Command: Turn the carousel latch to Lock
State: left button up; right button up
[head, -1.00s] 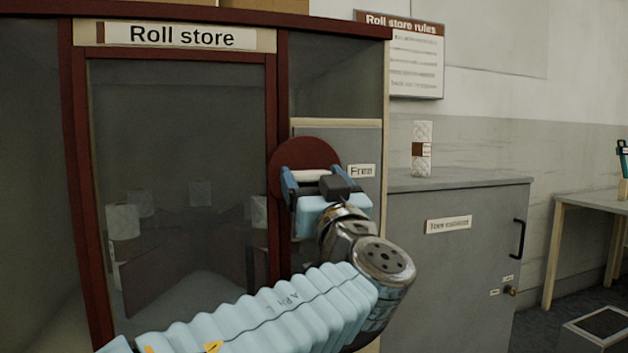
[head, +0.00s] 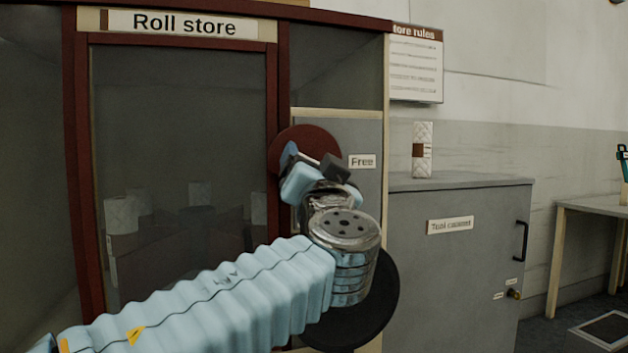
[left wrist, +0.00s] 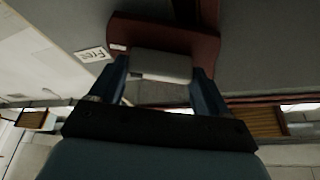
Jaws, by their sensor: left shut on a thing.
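The carousel latch is a dark red disc (head: 318,141) on the grey panel right of the Roll store door, with a pale bar handle (left wrist: 161,66). A white "Free" label (head: 362,161) is to the right of the disc, and it also shows in the left wrist view (left wrist: 91,54). My left gripper (head: 312,160) is shut on the handle, a finger at each end, and is tilted in the head view. It covers the lower part of the disc. I see no "Lock" label. My right gripper is out of view.
The Roll store (head: 72,180) has a glazed door with pale rolls (head: 122,213) dimly visible inside. A grey tool cabinet (head: 450,260) stands to the right with a wrapped roll (head: 422,150) on top. A table (head: 590,205) is at the far right.

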pick_arm(q)
jog(key=m+g+h+p, duration=0.1)
jog(key=m+p, duration=0.1)
jog(key=m, duration=0.3)
jog(key=m+g+h+p, duration=0.1)
jog(key=m+p, duration=0.2)
jog(key=m, duration=0.2)
jog(key=m+g+h+p, duration=0.1)
jog(key=m+h+p, duration=0.1)
jog(key=m+p, duration=0.1)
jog(key=shift+r+m+g, duration=0.15)
jog(key=shift+m+g, duration=0.25)
jog(key=shift+m, duration=0.5)
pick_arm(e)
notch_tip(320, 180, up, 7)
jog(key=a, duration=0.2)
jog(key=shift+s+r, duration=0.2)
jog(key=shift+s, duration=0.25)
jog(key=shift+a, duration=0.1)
